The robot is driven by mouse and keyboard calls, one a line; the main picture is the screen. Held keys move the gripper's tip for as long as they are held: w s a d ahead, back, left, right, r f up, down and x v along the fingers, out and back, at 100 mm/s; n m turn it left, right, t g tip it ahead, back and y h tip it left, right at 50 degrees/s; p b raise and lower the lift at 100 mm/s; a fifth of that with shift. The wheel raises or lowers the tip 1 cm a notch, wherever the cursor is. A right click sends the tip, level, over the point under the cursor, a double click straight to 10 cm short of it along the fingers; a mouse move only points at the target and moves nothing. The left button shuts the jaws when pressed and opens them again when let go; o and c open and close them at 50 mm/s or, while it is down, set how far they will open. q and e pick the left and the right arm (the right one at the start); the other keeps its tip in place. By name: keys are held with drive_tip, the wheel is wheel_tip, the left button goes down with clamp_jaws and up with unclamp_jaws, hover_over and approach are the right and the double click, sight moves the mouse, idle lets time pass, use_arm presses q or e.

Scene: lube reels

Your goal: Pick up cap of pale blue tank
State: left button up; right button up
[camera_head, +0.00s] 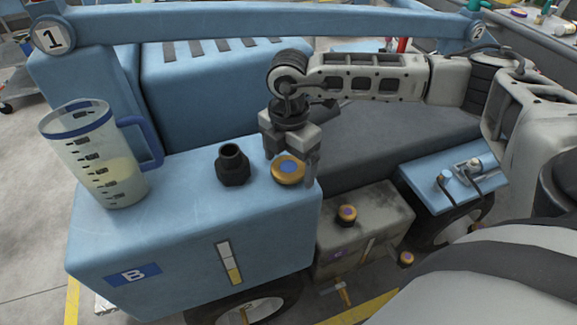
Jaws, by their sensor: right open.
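The pale blue tank (180,240) stands at the front left, marked with a "B" label. Its round cap (288,171), yellow-orange with a blue centre, lies on the tank's top near the right edge. A black threaded neck (233,166) stands open on the tank's top, left of the cap. My right gripper (291,164) points down over the cap, open, with one finger behind the cap and one at its right. I cannot tell whether the fingers touch it. My left gripper is not in view.
A measuring jug (92,158) with yellowish liquid stands on the tank's left end. A blue bar (250,22) spans the back. A smaller blue box (425,185) stands farther right.

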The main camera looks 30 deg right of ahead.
drive_tip(key=shift+c, duration=0.3)
drive_tip(key=c, duration=1.1)
drive_tip(key=shift+o, duration=0.2)
